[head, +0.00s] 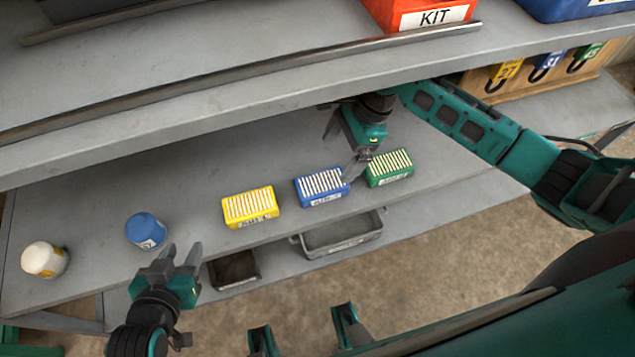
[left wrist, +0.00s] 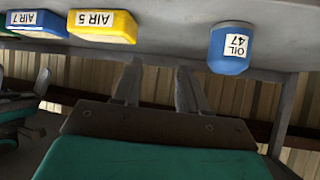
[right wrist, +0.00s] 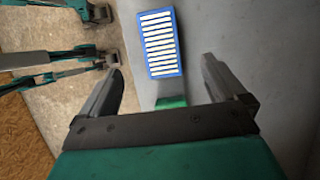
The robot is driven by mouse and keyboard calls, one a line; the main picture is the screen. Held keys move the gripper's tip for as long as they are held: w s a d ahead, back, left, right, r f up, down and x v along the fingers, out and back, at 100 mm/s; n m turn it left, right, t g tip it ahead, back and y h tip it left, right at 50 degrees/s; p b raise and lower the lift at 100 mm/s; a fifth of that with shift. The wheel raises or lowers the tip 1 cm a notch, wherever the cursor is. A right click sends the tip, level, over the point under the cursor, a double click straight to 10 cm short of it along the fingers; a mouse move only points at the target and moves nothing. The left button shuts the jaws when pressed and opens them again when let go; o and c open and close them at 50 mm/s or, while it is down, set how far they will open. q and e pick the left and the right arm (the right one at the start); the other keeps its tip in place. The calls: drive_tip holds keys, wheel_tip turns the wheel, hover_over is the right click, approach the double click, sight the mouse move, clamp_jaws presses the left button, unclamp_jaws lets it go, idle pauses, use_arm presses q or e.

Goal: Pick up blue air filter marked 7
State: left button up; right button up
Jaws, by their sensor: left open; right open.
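The blue air filter (head: 322,187) with white pleats lies on the shelf between a yellow filter (head: 250,206) and a green filter (head: 390,167). In the left wrist view the blue filter (left wrist: 38,22) reads AIR 7 and the yellow one AIR 5. My right gripper (head: 340,150) is open and empty above the shelf, just behind and right of the blue filter. In the right wrist view the blue filter (right wrist: 161,43) lies ahead of the open fingers, apart from them. My left gripper (head: 178,258) is open and empty in front of the shelf edge, near the blue oil filter.
A blue oil filter (head: 146,230) marked 47 and a white canister (head: 45,260) stand at the left of the shelf. An upper shelf (head: 230,95) with a red KIT bin (head: 418,14) overhangs the back. Grey (head: 342,235) and dark (head: 235,270) bins sit below.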

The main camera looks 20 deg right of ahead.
drive_tip(key=b, duration=0.2)
hover_over(323, 182)
drive_tip(key=d, duration=0.2)
wheel_tip(323, 182, down, 5)
drive_tip(key=shift+r, duration=0.2)
drive_tip(key=shift+x, duration=0.8)
drive_tip(key=b+x, duration=0.2)
drive_tip(key=x, duration=0.2)
drive_tip(key=shift+f, duration=0.25)
drive_tip(key=shift+a+f, duration=0.1)
drive_tip(key=shift+f, duration=0.05)
use_arm(q)
drive_tip(key=shift+w+d+f+h, duration=0.2)
drive_tip(key=shift+w+d+f, duration=0.1)
drive_tip(key=shift+d, duration=0.25)
drive_tip(key=shift+w+d+f+h, duration=0.2)
drive_tip(key=shift+w+d+f, duration=0.1)
drive_tip(key=shift+d, duration=0.2)
drive_tip(key=shift+s+a+r+p, duration=0.15)
drive_tip(key=shift+r+p, duration=0.1)
drive_tip(key=shift+p, duration=0.15)
use_arm(e)
drive_tip(key=shift+f, duration=0.1)
use_arm(q)
drive_tip(key=shift+s+f, duration=0.15)
drive_tip(key=shift+s, duration=0.05)
use_arm(e)
drive_tip(key=shift+f, duration=0.1)
drive_tip(key=shift+c, duration=0.5)
